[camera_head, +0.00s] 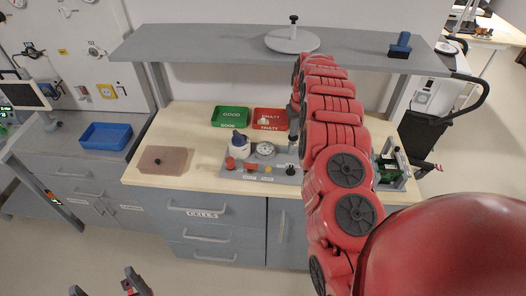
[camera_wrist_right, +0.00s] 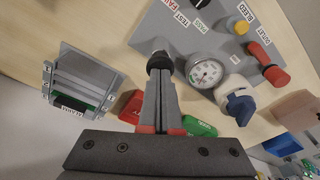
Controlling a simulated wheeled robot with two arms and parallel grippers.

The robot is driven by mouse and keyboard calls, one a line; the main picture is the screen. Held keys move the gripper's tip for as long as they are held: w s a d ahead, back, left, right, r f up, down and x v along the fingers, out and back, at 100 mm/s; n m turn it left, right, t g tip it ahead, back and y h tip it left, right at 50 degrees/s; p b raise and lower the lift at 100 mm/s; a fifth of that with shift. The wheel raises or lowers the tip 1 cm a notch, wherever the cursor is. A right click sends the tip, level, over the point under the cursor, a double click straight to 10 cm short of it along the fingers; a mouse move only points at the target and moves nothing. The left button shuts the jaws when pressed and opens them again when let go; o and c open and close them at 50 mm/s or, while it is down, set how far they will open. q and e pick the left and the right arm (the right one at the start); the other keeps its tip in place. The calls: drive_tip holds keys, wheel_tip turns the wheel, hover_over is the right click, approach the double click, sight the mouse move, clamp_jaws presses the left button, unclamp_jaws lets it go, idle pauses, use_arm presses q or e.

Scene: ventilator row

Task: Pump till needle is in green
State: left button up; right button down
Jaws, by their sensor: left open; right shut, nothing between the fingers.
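The grey test station (camera_head: 250,175) stands on the bench with a round white gauge (camera_head: 265,150). The gauge (camera_wrist_right: 207,72) is larger in the right wrist view, but I cannot read its needle against a green zone. A black-knobbed pump handle (camera_wrist_right: 158,61) stands on the station beside the gauge. My right gripper (camera_wrist_right: 162,82) is shut and empty, with its fingertips at the black knob; I cannot tell whether they touch. My left gripper (camera_head: 103,283) is open and empty, low in front of the bench.
A white-and-blue part (camera_head: 238,146), red outlet knob (camera_wrist_right: 267,53) and yellow bleed knob (camera_wrist_right: 241,27) are near the gauge. Green (camera_head: 230,117) and red (camera_head: 270,119) trays lie behind. A grey cradle (camera_wrist_right: 88,78) stands to one side. A shelf (camera_head: 210,43) overhangs the bench.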

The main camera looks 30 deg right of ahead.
drive_tip(key=shift+f+b, duration=0.45)
drive_tip(key=shift+f, duration=0.45)
drive_tip(key=shift+r, duration=1.4)
drive_tip(key=shift+f, duration=0.1)
